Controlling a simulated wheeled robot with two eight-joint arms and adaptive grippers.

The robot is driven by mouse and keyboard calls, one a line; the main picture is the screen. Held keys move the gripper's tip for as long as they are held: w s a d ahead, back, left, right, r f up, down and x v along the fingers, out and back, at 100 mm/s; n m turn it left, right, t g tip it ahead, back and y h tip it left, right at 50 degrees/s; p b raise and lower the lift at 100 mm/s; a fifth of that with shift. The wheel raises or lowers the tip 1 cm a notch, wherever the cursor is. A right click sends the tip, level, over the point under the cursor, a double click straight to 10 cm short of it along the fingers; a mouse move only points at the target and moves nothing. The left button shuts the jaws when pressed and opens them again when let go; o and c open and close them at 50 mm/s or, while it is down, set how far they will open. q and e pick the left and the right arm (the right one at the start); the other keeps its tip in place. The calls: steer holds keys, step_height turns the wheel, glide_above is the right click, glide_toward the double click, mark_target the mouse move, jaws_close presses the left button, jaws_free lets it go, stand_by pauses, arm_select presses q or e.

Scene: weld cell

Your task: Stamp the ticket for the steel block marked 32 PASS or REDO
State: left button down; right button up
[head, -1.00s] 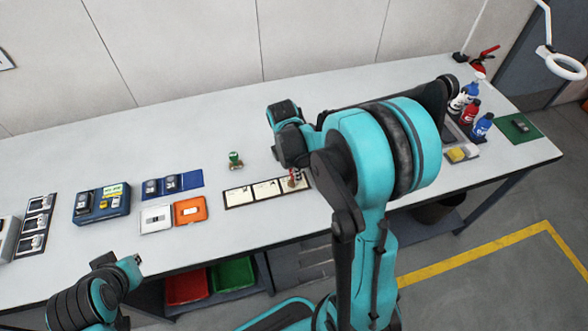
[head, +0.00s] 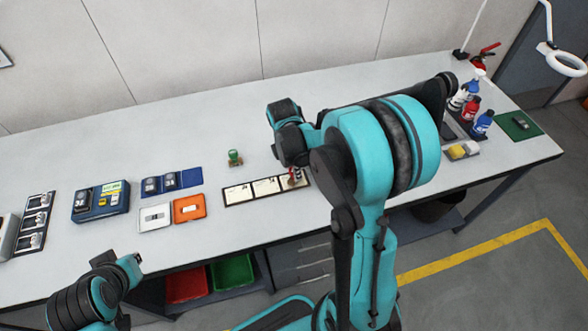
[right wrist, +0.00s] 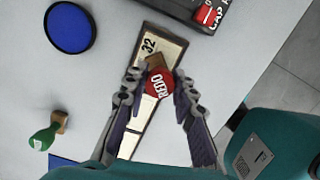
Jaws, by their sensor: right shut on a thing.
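My right gripper (right wrist: 158,108) is shut on the red REDO stamp (right wrist: 159,84), which has a wooden foot. The stamp is over the ticket marked 32 (right wrist: 148,46), at the end of the dark-framed ticket strip (right wrist: 133,141); I cannot tell whether it touches the paper. In the head view, the strip (head: 239,194) lies on the bench, with the stamp (head: 296,177) at its right end.
A round blue pad (right wrist: 70,27) lies near the ticket. A blue device (head: 101,203) with items on top, a blue tray (head: 191,178) with dark blocks, a white box (head: 155,218) and an orange box (head: 189,208) stand left. Bottles (head: 482,123) stand right.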

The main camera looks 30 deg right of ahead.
steer(key=shift+f+b, duration=0.45)
steer(key=shift+f, duration=0.05)
stand_by(1.2)
steer(key=shift+r, duration=0.15)
steer(key=shift+r+p, duration=2.7)
steer(key=shift+r, duration=0.75)
